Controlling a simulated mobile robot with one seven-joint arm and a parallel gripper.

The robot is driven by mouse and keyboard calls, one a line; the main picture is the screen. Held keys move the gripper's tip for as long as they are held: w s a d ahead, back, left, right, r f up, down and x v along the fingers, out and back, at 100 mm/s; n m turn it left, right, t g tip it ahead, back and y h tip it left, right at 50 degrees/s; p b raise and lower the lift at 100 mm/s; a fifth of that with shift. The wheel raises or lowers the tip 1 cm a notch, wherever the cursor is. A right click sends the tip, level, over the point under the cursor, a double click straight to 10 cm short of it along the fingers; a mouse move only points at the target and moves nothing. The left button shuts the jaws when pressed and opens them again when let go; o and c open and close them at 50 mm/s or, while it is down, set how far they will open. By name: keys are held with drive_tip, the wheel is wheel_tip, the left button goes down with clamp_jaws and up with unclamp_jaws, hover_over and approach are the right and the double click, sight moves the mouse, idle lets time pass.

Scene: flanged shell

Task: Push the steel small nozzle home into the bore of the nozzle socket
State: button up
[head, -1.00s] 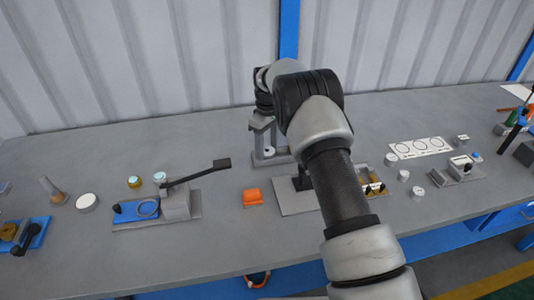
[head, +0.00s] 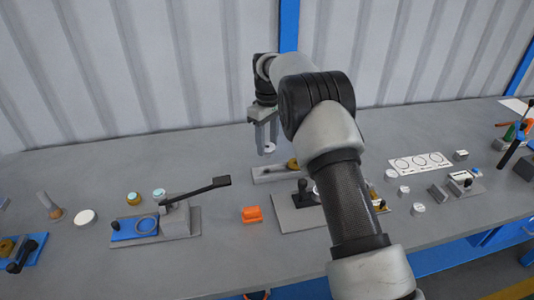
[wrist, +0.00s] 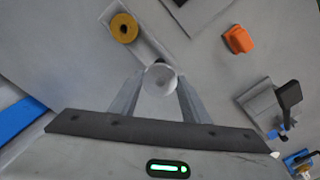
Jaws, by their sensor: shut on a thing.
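My gripper (head: 266,149) is shut on a pale grey round piece, the steel small nozzle (head: 269,148). In the wrist view the nozzle's round end (wrist: 160,78) shows between the two fingertips. A brass-coloured ring with a dark centre, which looks like the nozzle socket (wrist: 124,28), sits on a grey base strip (wrist: 150,45). In the head view the brass piece (head: 292,163) is to the right of the nozzle, partly hidden by my arm. The nozzle appears raised and apart from the brass ring.
An orange block (head: 252,214) lies on the grey bench in front of the base strip. A lever fixture (head: 180,220) stands to the left. A grey plate with a dark knob (head: 303,190) is near my arm. The corrugated wall (head: 150,60) is close behind.

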drive_tip(key=s+d+r, duration=0.1)
drive_tip(key=s+d, duration=0.4)
drive_tip(key=d, duration=0.3)
drive_tip(key=s+d, duration=0.5)
drive_tip(key=d, duration=0.3)
drive_tip(key=shift+s+d+r, duration=0.3)
drive_tip(key=shift+s+r, duration=0.1)
drive_tip(key=shift+p, duration=0.3)
drive_tip(key=shift+f+b, duration=1.7)
drive_tip(key=shift+f, duration=1.2)
drive_tip(key=shift+f, duration=0.95)
drive_tip(key=shift+r, duration=0.1)
drive_tip(key=shift+r+p, duration=0.3)
drive_tip(key=shift+r, duration=0.3)
drive_tip(key=shift+f, duration=0.6)
idle(0.6)
